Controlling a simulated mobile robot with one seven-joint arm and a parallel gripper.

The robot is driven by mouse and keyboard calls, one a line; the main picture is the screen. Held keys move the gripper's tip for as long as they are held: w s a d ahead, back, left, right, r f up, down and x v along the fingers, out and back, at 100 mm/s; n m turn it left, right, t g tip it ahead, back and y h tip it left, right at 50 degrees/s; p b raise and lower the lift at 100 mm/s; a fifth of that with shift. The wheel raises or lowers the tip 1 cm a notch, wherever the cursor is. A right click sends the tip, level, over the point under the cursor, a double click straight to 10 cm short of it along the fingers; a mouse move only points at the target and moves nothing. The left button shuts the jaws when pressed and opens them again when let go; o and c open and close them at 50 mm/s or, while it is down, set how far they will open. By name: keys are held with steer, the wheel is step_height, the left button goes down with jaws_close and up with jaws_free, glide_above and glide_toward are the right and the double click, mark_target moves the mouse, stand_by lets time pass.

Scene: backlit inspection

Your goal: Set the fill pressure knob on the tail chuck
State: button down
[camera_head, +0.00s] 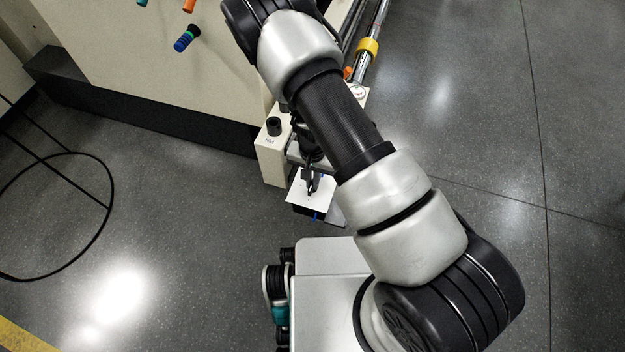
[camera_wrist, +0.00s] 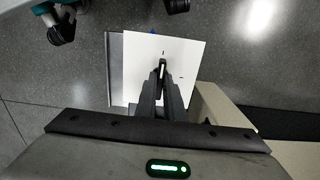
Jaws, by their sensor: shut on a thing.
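A white square plate (camera_head: 298,196) lies under my gripper (camera_head: 311,188), beside a beige box; it also shows in the wrist view (camera_wrist: 190,55), with small dark tick marks on its face. My gripper's two dark fingers (camera_wrist: 162,70) come together over the middle of the plate. They are shut on a small part there, which I take to be the fill pressure knob. The fingers hide most of it, so its shape and pointer direction cannot be told. Only a small pale bit shows between the fingertips.
The beige box (camera_head: 270,160) bears a black knob (camera_head: 274,126) and a label too small to read. A cream machine panel (camera_head: 150,60) with coloured handles (camera_head: 187,38) stands at upper left. A black hoop stand (camera_head: 108,200) is at left. Grey floor is open at right.

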steer(key=shift+m, duration=0.3)
steer(key=m+p, duration=0.1)
steer(key=m, duration=0.3)
steer(key=shift+r, duration=0.1)
steer(key=m+p, duration=0.2)
steer(key=m, duration=0.2)
steer(key=shift+m, duration=0.3)
steer(key=m+p, duration=0.1)
steer(key=m, duration=0.3)
steer(key=m+p, duration=0.1)
steer(key=m, duration=0.4)
steer(key=m+p, duration=0.1)
steer(key=m, duration=0.4)
steer(key=m+p, duration=0.1)
steer(key=m, duration=0.4)
steer(key=shift+m, duration=0.4)
steer(key=m+p, duration=0.1)
steer(key=m, duration=0.5)
steer(key=shift+m, duration=0.3)
